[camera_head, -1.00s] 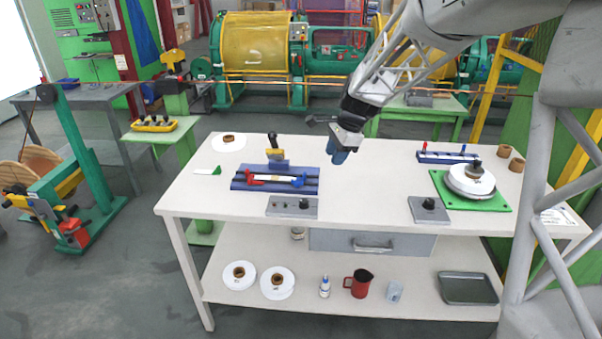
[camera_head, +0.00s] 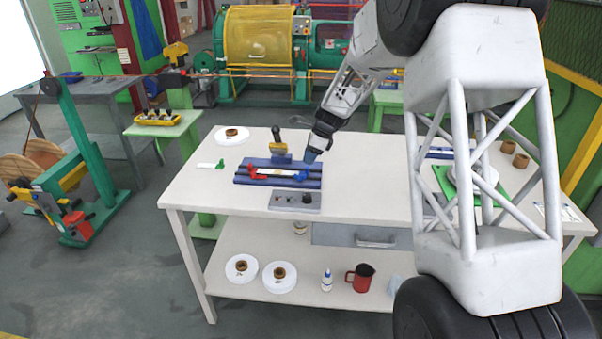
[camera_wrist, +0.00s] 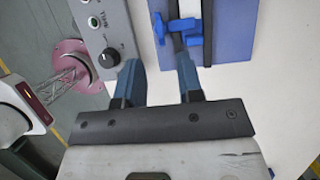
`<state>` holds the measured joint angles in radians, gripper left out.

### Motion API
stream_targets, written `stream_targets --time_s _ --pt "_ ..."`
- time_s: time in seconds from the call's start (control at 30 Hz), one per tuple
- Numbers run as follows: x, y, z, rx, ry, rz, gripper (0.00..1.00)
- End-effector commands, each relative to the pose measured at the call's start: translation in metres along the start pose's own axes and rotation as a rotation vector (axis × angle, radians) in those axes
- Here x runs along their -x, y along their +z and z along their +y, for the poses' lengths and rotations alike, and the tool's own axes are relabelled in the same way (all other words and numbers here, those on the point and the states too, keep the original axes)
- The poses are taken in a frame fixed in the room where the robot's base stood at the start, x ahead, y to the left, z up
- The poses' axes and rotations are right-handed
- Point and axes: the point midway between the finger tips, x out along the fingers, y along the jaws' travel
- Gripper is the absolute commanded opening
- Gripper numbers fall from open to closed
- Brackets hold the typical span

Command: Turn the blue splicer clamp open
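The blue splicer clamp (camera_head: 302,177) sits at the right end of the blue splicer base (camera_head: 312,168), which lies on the white workbench. In the wrist view the blue clamp (camera_wrist: 186,27) is at the top, just beyond my right-hand finger. My gripper (camera_head: 310,157) is above the right rear edge of the base, close to the clamp. In the wrist view my gripper (camera_wrist: 157,62) has its two blue fingers apart with nothing between them. The right-hand fingertip overlaps the clamp's near side in the picture; I cannot tell whether they touch.
A red clamp (camera_head: 257,173) is at the base's left end. A yellow block with a dark handle (camera_head: 279,146) stands behind it. A grey control box (camera_head: 295,200) with a black knob is in front, near my left-hand finger in the wrist view.

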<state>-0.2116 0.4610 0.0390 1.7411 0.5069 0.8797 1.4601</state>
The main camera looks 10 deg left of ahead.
Motion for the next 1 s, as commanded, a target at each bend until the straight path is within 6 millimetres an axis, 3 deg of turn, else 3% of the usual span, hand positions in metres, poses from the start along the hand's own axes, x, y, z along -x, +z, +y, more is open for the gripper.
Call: stream_targets --time_s 0.47,1.0 --pt "-0.005 0.0 0.0 0.0 0.001 0.0 0.34" --pt "-0.06 0.0 0.0 0.001 0.001 0.0 0.34"
